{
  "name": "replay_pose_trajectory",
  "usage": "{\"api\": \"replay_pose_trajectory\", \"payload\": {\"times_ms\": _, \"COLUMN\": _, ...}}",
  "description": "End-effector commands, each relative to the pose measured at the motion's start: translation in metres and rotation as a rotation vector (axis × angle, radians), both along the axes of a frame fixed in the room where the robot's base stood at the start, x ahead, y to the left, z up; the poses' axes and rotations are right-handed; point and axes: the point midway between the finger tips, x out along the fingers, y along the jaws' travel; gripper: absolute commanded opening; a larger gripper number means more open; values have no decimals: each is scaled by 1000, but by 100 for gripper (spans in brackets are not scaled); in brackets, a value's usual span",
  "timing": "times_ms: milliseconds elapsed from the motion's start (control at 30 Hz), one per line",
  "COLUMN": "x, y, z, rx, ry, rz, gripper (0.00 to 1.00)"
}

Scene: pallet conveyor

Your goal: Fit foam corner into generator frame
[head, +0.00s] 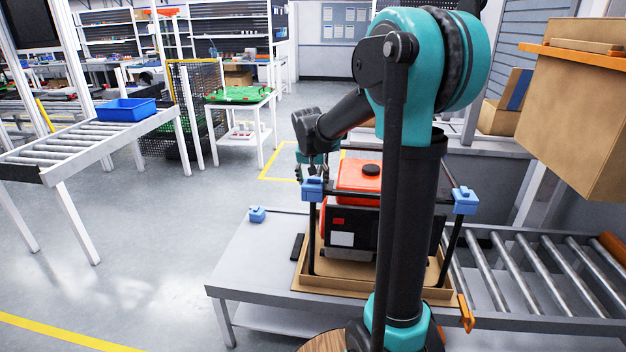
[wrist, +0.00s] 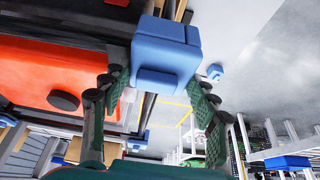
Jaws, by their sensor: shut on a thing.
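The generator (head: 362,175) has an orange top and a dark front panel and stands inside a black frame with upright posts (head: 311,240). A blue foam corner (head: 313,189) is at the top of the near left post. My gripper (head: 310,172), partly hidden behind it, is shut on this foam corner; the wrist view shows the block (wrist: 166,50) between the green finger pads. I cannot tell how fully it is seated. Another foam corner (head: 465,200) sits on the right post. A loose one (head: 257,214) lies on the table. My arm hides part of the generator and frame.
The generator stands on a cardboard tray (head: 300,279) on the grey table (head: 240,265). A roller conveyor (head: 530,265) runs to the right, with a large cardboard box (head: 570,110) above it. A dark object (head: 297,247) lies beside the tray. The table's left side is mostly clear.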

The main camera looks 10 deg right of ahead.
Motion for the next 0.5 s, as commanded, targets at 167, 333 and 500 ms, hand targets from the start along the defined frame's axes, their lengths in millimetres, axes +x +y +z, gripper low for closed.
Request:
{"api": "replay_pose_trajectory", "payload": {"times_ms": 167, "x": 0, "y": 0, "z": 0, "rx": 0, "ry": 0, "rz": 0, "gripper": 35}}
{"api": "replay_pose_trajectory", "payload": {"times_ms": 333, "x": 0, "y": 0, "z": -1, "rx": 0, "ry": 0, "rz": 0, "gripper": 35}}
{"api": "replay_pose_trajectory", "payload": {"times_ms": 500, "x": 0, "y": 0, "z": -4, "rx": 0, "ry": 0, "rz": 0, "gripper": 35}}
